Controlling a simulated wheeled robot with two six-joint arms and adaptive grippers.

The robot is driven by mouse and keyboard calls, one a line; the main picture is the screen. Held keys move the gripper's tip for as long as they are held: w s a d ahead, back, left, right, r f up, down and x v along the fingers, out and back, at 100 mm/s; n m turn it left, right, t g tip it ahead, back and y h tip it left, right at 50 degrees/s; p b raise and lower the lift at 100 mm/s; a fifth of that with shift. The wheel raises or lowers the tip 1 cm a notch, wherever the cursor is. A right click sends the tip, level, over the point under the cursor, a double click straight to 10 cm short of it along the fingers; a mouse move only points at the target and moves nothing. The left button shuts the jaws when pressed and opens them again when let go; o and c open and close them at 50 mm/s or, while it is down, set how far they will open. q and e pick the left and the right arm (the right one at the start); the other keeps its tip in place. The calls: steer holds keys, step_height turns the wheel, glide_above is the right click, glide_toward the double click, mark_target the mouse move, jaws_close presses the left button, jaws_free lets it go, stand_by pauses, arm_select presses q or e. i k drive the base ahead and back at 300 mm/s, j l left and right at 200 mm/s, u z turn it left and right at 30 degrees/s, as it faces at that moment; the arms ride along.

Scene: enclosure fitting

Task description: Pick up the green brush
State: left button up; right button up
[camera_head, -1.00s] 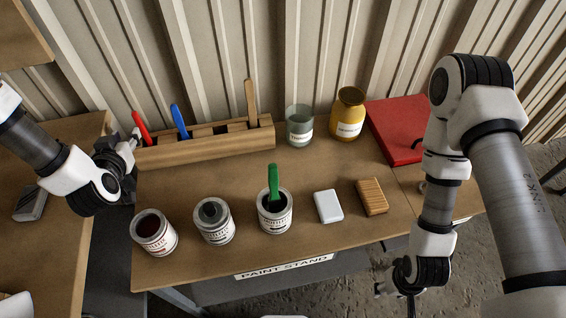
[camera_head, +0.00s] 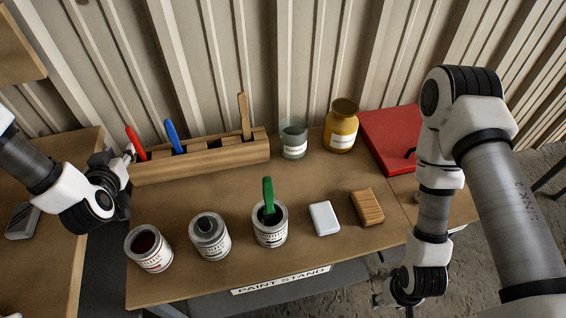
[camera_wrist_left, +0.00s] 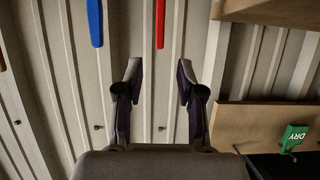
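The green brush (camera_head: 268,195) stands upright, handle up, in the rightmost of three open cans (camera_head: 270,236) on the paint stand. Its lower end is hidden inside the can. My left gripper (camera_head: 129,153) is at the rack's left end, beside the red handle and well to the left of the green brush. In the left wrist view the left gripper (camera_wrist_left: 160,75) is open, with nothing between its fingers. My right gripper (camera_head: 398,300) is low at the right, past the stand's front edge; its fingers are too unclear to read.
A wooden rack (camera_head: 205,160) at the back holds a red handle (camera_head: 135,143), a blue handle (camera_head: 173,135) and a wooden handle (camera_head: 244,115). Two jars, a white block (camera_head: 324,218), a ribbed brown block (camera_head: 367,207) and a red case (camera_head: 390,140) are on the right.

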mark_target(270, 213)
steer(key=k+l, duration=0.15)
steer(key=l, duration=0.2)
steer(key=k+l, duration=0.1)
steer(key=l, duration=0.3)
steer(key=k+l, duration=0.15)
steer(key=l, duration=0.2)
steer(key=k+l, duration=0.1)
steer(key=l, duration=0.3)
steer(key=k+l, duration=0.15)
steer(key=l, duration=0.2)
